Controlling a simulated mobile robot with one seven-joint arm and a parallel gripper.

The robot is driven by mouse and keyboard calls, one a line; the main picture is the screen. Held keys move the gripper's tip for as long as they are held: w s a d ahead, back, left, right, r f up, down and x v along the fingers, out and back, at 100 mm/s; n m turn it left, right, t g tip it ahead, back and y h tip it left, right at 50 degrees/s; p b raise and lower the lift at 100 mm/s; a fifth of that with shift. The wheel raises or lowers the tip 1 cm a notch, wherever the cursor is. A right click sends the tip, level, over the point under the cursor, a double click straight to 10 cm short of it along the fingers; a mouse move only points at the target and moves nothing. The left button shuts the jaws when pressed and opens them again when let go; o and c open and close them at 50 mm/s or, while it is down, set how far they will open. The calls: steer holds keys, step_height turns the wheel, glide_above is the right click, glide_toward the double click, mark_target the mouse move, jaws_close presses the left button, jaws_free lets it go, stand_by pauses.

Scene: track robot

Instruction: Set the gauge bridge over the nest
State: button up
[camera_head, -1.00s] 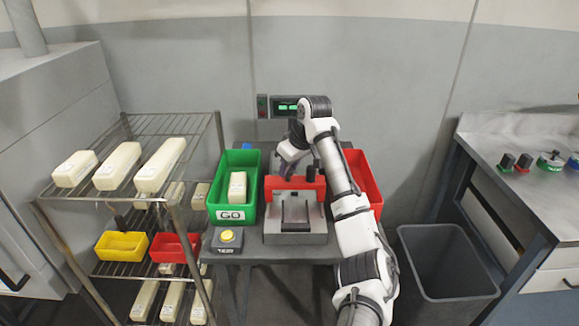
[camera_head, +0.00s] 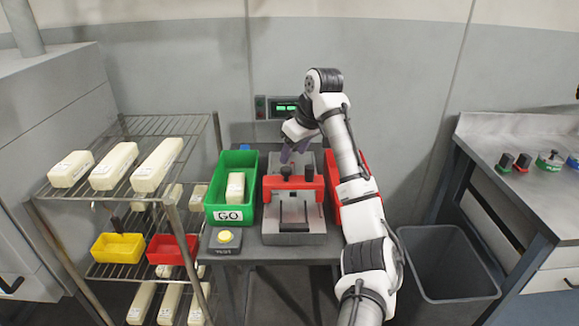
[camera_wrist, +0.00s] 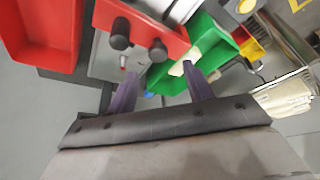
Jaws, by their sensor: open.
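The red gauge bridge (camera_head: 276,184), with black knobs on top, stands upright across the middle of the grey nest fixture (camera_head: 318,238) on the bench. Its legs appear to come down on either side of the fixture; their exact seating cannot be told. My gripper (camera_head: 287,158) is above and behind the bridge, apart from it. In the wrist view, my gripper's two purple fingers (camera_wrist: 160,90) are spread with nothing between them. The bridge (camera_wrist: 172,40) and its two knobs lie beyond the fingertips there.
A green GO bin (camera_head: 211,200) holding a pale block (camera_head: 236,187) stands left of the fixture. A red bin (camera_head: 345,213) is on the right, partly behind my arm. A yellow button (camera_head: 226,237) sits front left. A wire rack (camera_head: 130,193) stands farther left.

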steer(key=v, duration=0.7)
